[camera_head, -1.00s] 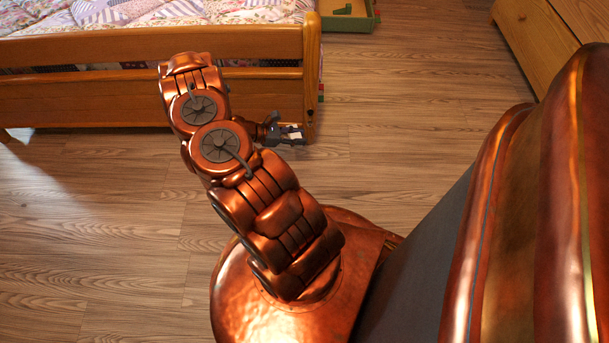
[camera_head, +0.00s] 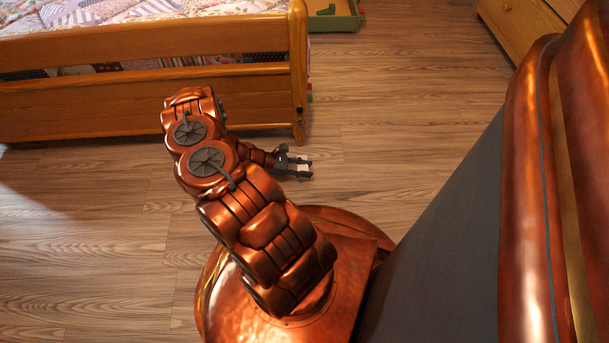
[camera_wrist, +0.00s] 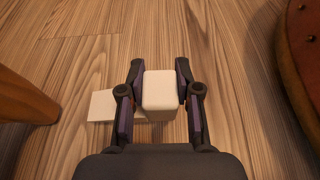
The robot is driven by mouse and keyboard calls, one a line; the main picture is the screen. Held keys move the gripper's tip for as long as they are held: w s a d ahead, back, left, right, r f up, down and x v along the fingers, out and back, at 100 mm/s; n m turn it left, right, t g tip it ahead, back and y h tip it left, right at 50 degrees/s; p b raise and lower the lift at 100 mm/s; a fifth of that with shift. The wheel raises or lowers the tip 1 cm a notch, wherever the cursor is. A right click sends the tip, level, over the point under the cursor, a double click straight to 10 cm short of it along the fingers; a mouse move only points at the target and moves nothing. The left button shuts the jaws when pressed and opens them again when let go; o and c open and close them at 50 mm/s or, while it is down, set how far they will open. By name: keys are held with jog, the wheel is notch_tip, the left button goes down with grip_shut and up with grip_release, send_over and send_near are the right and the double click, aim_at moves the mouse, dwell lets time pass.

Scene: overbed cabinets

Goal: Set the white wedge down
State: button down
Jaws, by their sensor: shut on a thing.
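The white wedge (camera_wrist: 160,90) shows in the wrist view as a pale block with rounded corners between my two dark fingers. My gripper (camera_wrist: 158,75) is shut on it, one finger at each side. A flat pale patch (camera_wrist: 101,106) shows left of the left finger; I cannot tell whether it is part of the wedge or a separate thing on the floor. In the head view my gripper (camera_head: 306,167) points right, out past the bed's corner post.
The wooden bed (camera_head: 150,109) stands at the upper left; its leg (camera_wrist: 25,95) shows at the left of the wrist view. A green tray (camera_head: 336,19) lies beyond it. A wooden cabinet (camera_head: 522,28) stands at the upper right. The floor (camera_head: 405,120) right of my gripper is clear.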

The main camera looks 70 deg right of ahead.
notch_tip(320, 180, down, 3)
jog(key=shift+f+b, duration=0.1)
jog(key=shift+b, duration=0.7)
jog(key=c, duration=0.8)
grip_release()
jog(key=shift+w+r, duration=0.1)
jog(key=shift+r, duration=0.1)
jog(key=p+v, duration=0.5)
jog(key=v, duration=0.6)
jog(key=shift+w+a, duration=0.25)
jog(key=shift+w, duration=0.15)
jog(key=shift+r, duration=0.1)
